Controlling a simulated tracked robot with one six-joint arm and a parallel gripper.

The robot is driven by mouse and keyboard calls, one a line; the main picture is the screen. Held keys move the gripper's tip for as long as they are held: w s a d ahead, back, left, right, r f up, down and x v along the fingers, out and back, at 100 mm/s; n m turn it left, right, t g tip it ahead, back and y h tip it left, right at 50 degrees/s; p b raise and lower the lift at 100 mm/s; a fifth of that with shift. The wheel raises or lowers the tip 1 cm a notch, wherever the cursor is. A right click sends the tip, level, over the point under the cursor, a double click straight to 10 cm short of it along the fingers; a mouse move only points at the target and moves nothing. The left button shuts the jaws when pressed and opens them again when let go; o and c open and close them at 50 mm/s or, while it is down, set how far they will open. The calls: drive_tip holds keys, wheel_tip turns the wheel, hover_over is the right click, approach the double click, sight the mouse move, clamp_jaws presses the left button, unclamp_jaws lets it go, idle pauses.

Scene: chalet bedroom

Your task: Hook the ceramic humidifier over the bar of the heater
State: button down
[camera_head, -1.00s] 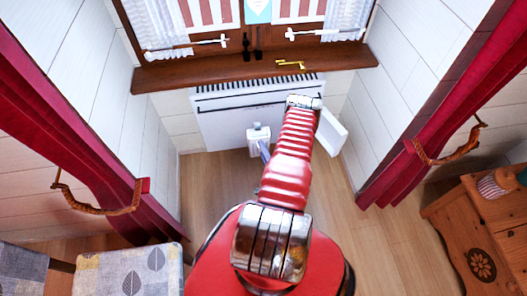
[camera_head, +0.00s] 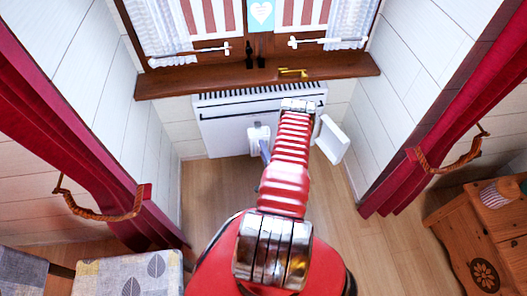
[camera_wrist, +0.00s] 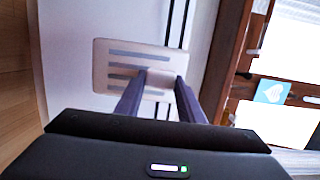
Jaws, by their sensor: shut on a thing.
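The white ceramic humidifier (camera_head: 257,136) shows in front of the heater in the head view, partly hidden by my arm. In the wrist view it is a pale slotted plate (camera_wrist: 108,62) with a block between the fingertips. My gripper (camera_wrist: 158,84) is shut on that block with two purple-grey fingers; in the head view the gripper (camera_head: 265,152) is mostly behind my arm. The white heater (camera_head: 222,133) stands under the window sill, its dark bar line running across the upper front. The plate overlaps dark lines on the heater (camera_wrist: 75,35); I cannot tell whether it touches the bar.
The wooden sill (camera_head: 165,84) juts out above the heater and carries a yellow object (camera_head: 292,73) and dark items. A white panel (camera_head: 332,140) stands right of my arm. Red curtains (camera_head: 75,150) flank the niche.

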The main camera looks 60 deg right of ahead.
sight(260, 135)
drive_tip(key=shift+s+d+x, duration=0.2)
drive_tip(key=shift+d+x, duration=0.05)
drive_tip(key=shift+x, duration=1.5)
drive_tip(key=shift+s+d+x, duration=0.2)
drive_tip(key=shift+d+x, duration=0.1)
drive_tip(key=shift+x, duration=1.45)
drive_tip(key=shift+s+d+x, duration=0.2)
drive_tip(key=shift+d+x, duration=0.05)
drive_tip(key=shift+x, duration=1.45)
drive_tip(key=shift+f, duration=1.05)
drive_tip(key=c, duration=1.1)
unclamp_jaws()
drive_tip(key=shift+f, duration=0.1)
drive_tip(key=shift+a+f, duration=0.1)
drive_tip(key=shift+s, duration=0.15)
drive_tip(key=v, duration=1.3)
drive_tip(key=shift+s+a, duration=0.15)
drive_tip(key=shift+a, duration=0.05)
